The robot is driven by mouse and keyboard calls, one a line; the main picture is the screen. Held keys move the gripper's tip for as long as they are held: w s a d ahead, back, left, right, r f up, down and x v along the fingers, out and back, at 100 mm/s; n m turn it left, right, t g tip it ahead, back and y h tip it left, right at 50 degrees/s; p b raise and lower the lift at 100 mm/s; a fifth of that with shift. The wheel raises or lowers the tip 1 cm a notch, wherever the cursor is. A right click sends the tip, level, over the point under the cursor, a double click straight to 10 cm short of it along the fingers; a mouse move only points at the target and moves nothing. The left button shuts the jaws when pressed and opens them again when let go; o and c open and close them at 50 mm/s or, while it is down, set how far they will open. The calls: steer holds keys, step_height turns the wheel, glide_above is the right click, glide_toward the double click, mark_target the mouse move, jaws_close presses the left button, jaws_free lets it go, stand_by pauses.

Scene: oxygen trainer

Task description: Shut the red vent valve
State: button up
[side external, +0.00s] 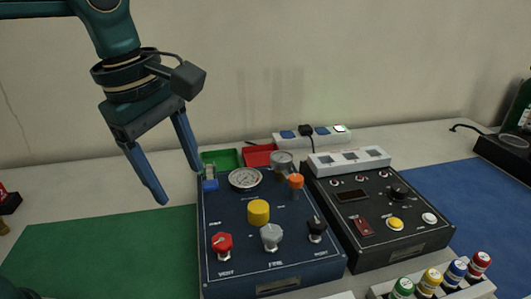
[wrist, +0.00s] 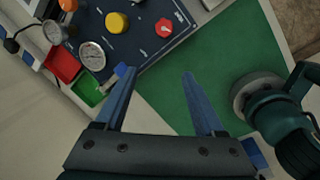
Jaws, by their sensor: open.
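The red vent valve (side external: 222,243) is a red knob at the front left of the dark blue panel (side external: 236,278), above a "VENT" label. It also shows in the wrist view (wrist: 164,28), near the top. My gripper (side external: 175,188) is open and empty, in the air above and behind the panel's left side, over the green mat's edge. In the wrist view my gripper (wrist: 158,75) has its two blue fingers spread, with the red knob beyond the fingertips and apart from them. Nothing hides the knob in either view.
Beside the red knob are a grey knob (side external: 271,237), a black knob (side external: 316,229), a yellow knob (side external: 258,212), an orange-topped knob (side external: 295,181) and a gauge (side external: 245,179). A second control box (side external: 395,250) stands right. The green mat (side external: 110,250) on the left is mostly clear.

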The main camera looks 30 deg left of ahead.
mark_target(222, 239)
steer(key=d+f, duration=0.1)
steer(key=f, duration=0.1)
steer(key=w+d+f+g, duration=0.1)
steer(key=d+f, duration=0.1)
steer(key=w+d+f+g, duration=0.1)
steer(key=d+f, duration=0.1)
steer(key=shift+w, duration=0.1)
steer(key=shift+f, duration=2.55)
jaws_close()
